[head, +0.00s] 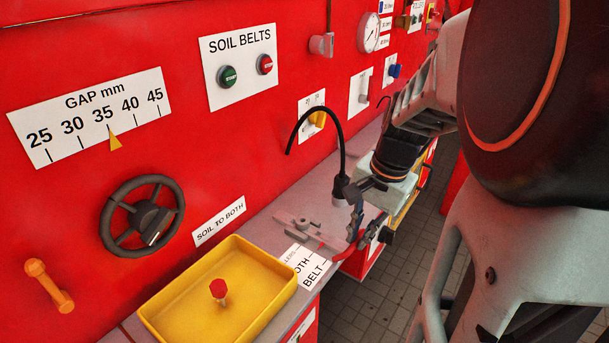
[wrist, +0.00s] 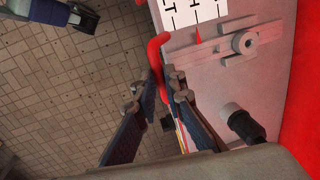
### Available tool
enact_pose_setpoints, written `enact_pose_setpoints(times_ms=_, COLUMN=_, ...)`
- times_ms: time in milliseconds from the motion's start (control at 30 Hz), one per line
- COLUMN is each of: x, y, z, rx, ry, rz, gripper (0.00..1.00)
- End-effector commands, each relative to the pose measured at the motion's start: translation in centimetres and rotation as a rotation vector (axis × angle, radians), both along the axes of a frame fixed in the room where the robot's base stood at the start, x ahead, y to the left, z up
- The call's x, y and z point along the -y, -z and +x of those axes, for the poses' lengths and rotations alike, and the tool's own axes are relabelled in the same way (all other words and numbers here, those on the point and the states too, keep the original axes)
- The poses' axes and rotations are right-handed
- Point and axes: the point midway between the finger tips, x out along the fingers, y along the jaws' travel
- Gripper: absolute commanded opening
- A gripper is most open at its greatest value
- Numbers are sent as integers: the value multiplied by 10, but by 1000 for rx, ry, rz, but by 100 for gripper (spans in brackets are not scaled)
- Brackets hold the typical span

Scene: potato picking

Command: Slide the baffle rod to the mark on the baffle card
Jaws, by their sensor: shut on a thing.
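The baffle rod ends in a red bent handle (wrist: 156,52), seen in the wrist view. My gripper (wrist: 160,90) has its two fingers on either side of this handle and is shut on it. In the head view my gripper (head: 366,222) is at the bench edge, right of the card. The white baffle card (head: 312,268) shows "BOTH" and "BELT" with tick lines, its upper line partly hidden. It also shows in the wrist view (wrist: 182,18). A small red pointer (wrist: 198,34) lies at the card's edge, near the line ending in H. A grey slide bar (wrist: 226,46) with a round knob is beside it.
A yellow tray (head: 262,324) with a red knob stands on the bench left of the card. A black flexible lamp neck (head: 340,130) arches beside my gripper. A dark handwheel (head: 107,232) is on the red panel. Tiled floor (wrist: 70,90) lies open beyond the bench edge.

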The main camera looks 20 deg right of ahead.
Motion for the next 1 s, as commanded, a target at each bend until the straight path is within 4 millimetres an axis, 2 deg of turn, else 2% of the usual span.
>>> enact_pose_setpoints(times_ms=400, x=0, y=0, z=0, rx=1, ry=0, rz=-1, gripper=0)
enact_pose_setpoints(times_ms=433, x=0, y=0, z=0, rx=1, ry=0, rz=-1, gripper=12)
enact_pose_setpoints(times_ms=567, x=0, y=0, z=0, rx=1, ry=0, rz=-1, gripper=26)
enact_pose_setpoints(times_ms=600, x=0, y=0, z=0, rx=1, ry=0, rz=-1, gripper=27)
enact_pose_setpoints(times_ms=1000, x=0, y=0, z=0, rx=1, ry=0, rz=-1, gripper=27)
